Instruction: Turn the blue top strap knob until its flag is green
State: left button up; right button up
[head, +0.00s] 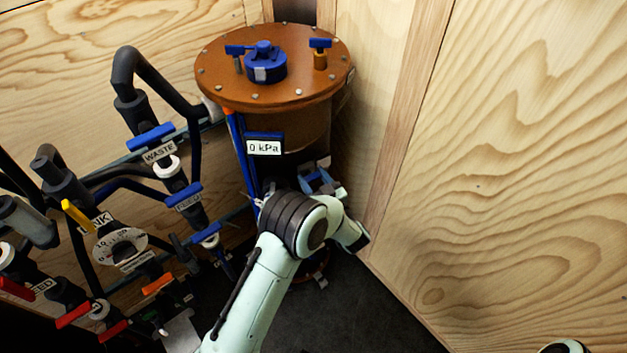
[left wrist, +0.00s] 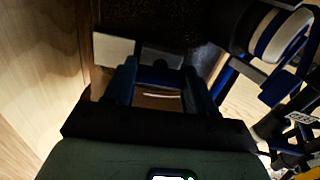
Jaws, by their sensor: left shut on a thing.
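My left gripper (head: 322,182) is low at the front right of the brown-topped tank, partly hidden behind my own wrist. In the left wrist view its two blue fingers (left wrist: 162,86) are closed around a dark blue piece (left wrist: 160,73), which looks like the top strap knob. The fingers cover its sides. A pale grey-white plate (left wrist: 114,48) lies just beyond the fingers; I cannot tell if it is the flag. I see no green on it. My right gripper is out of view.
The tank's brown lid (head: 215,75) carries a blue cap (head: 265,68) and small blue-handled valves. A "0 kPa" gauge (head: 264,147) hangs below the lid. Black pipes with coloured handles crowd the left. A wooden wall (head: 520,150) stands close on the right.

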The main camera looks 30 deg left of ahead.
pick_arm(q)
jog(key=n+b, duration=0.2)
jog(key=shift+b, duration=0.3)
jog(key=shift+a+r+n+b, duration=0.1)
jog(key=shift+r+n+b, duration=0.1)
jog(key=shift+n+b, duration=1.45)
jog(key=o, duration=1)
jog(key=shift+o, duration=0.2)
jog(key=shift+f, duration=0.1)
jog(key=shift+s+d, duration=0.2)
jog(key=shift+d, duration=0.1)
jog(key=v, duration=1.2)
jog(key=shift+s+d, duration=0.25)
jog(key=shift+d, duration=0.1)
